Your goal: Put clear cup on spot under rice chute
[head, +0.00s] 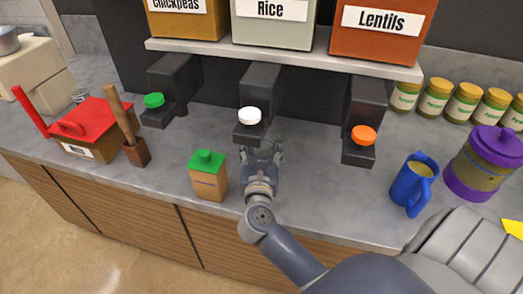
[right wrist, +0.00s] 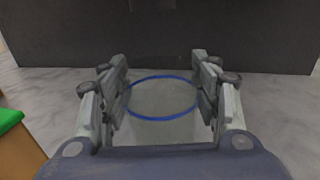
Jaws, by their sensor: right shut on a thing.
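The clear cup (right wrist: 162,98) has a blue rim and stands between the fingers of my right gripper (right wrist: 162,92) in the right wrist view. My right gripper is shut on its sides. In the head view my right gripper (head: 264,152) is low over the counter, just in front of and below the rice chute (head: 262,88), the middle one with a white knob (head: 250,116). The rice bin (head: 272,32) is above on the shelf. The spot under the chute is hidden by the gripper, and the cup barely shows there. My left gripper is not in view.
A green-topped carton (head: 208,180) stands just left of my gripper. Green-knob (head: 154,100) and orange-knob (head: 363,134) chutes flank the rice chute. A blue mug (head: 412,186) and a purple-lidded jar (head: 482,168) stand right. The counter (head: 330,205) between gripper and mug is clear.

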